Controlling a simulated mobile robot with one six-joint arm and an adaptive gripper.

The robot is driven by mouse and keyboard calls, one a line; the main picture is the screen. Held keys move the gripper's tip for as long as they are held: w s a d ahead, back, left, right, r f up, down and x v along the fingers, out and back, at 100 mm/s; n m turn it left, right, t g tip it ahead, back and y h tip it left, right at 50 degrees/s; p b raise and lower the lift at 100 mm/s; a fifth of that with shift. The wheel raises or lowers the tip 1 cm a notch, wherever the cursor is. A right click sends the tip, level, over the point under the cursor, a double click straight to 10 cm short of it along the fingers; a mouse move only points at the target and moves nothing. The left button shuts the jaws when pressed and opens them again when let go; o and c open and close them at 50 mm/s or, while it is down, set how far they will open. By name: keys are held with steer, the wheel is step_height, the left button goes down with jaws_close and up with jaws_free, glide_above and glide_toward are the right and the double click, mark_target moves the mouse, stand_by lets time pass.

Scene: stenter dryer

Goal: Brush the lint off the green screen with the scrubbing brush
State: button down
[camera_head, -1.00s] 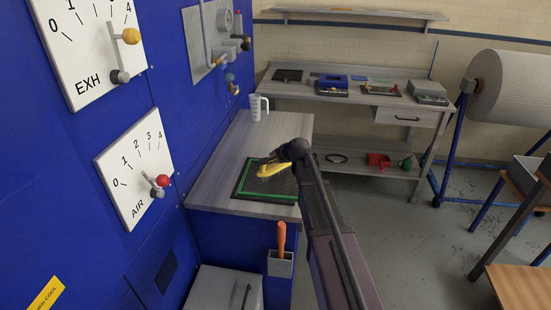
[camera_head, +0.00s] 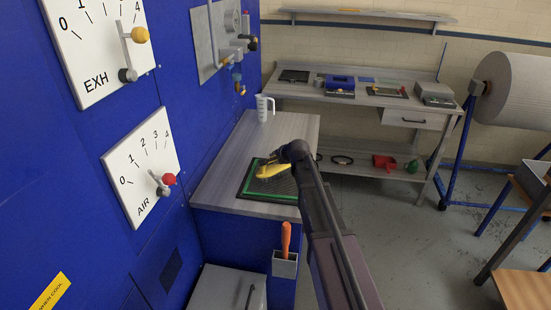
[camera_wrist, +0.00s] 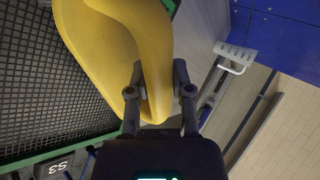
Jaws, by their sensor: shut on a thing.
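The green screen (camera_head: 246,185), a dark mesh in a green frame, lies on the grey counter. In the wrist view its mesh (camera_wrist: 45,75) fills the left side. The scrubbing brush is yellow (camera_head: 268,171) and is over the screen; its yellow body (camera_wrist: 125,40) is large in the wrist view. My gripper (camera_wrist: 160,92) is shut on the brush, one finger on each side of it. The bristles are hidden, so I cannot tell whether they touch the mesh. No lint can be made out.
A clear measuring jug (camera_head: 263,108) stands at the back of the counter (camera_head: 225,170). A blue panel with dials and levers (camera_head: 165,182) rises at the left. An orange handle (camera_head: 286,238) stands in a holder on the counter's front. A bench (camera_head: 350,97) holds trays and tools behind.

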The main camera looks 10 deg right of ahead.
mark_target(273, 170)
steer(key=shift+s+a+r, duration=0.1)
steer(key=shift+s+a, duration=0.2)
steer(key=shift+s, duration=0.55)
steer(key=shift+s+a, duration=0.25)
steer(key=shift+s, duration=0.55)
steer(key=shift+w+a, duration=0.2)
steer(key=shift+a, duration=0.35)
steer(key=shift+w+a, duration=0.15)
steer(key=shift+a, duration=0.4)
steer(key=shift+w+d, duration=0.3)
steer(key=shift+w, duration=0.7)
steer(key=shift+w+d, duration=0.25)
steer(key=shift+w, duration=0.7)
steer(key=shift+r+p, duration=3)
steer(key=shift+p, duration=0.1)
